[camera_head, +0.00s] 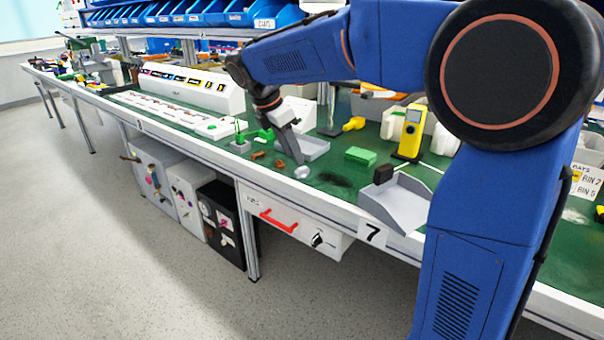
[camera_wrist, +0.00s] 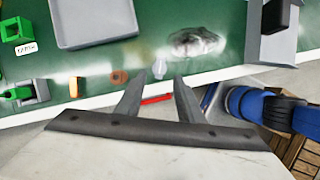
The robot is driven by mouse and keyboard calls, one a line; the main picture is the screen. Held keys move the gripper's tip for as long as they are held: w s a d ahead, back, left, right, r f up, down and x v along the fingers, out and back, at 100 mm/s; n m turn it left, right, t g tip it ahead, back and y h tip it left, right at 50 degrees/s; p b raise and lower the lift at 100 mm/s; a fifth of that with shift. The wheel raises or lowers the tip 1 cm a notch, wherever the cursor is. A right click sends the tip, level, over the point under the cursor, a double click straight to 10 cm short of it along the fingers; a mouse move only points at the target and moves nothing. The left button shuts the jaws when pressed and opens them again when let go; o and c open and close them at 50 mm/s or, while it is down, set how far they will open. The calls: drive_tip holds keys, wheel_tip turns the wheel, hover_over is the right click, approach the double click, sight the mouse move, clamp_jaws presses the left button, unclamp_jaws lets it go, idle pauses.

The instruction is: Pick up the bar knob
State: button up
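A small pale grey piece (camera_head: 302,172), which I take to be the bar knob, lies on the green bench top near its front edge. Its exact shape is too small to tell. It also shows in the wrist view (camera_wrist: 160,69), just beyond the gap between my fingertips. My gripper (camera_head: 298,162) points down close beside it. In the wrist view my gripper (camera_wrist: 158,80) has its two fingers apart with nothing between them. A black rotary switch (camera_head: 317,240) sits on the white drawer front below the bench.
Two small brown pieces (camera_head: 268,159) lie left of my gripper. A grey tray (camera_head: 313,147) stands behind it. A green block (camera_head: 360,156), a yellow device (camera_head: 411,133) and a grey dustpan-like scoop (camera_head: 398,201) are to the right. A red handle (camera_head: 279,221) projects below the bench edge.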

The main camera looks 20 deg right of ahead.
sight(299, 169)
drive_tip(key=shift+a+x, duration=0.2)
drive_tip(key=shift+x, duration=2.65)
drive_tip(key=shift+c, duration=0.3)
clamp_jaws()
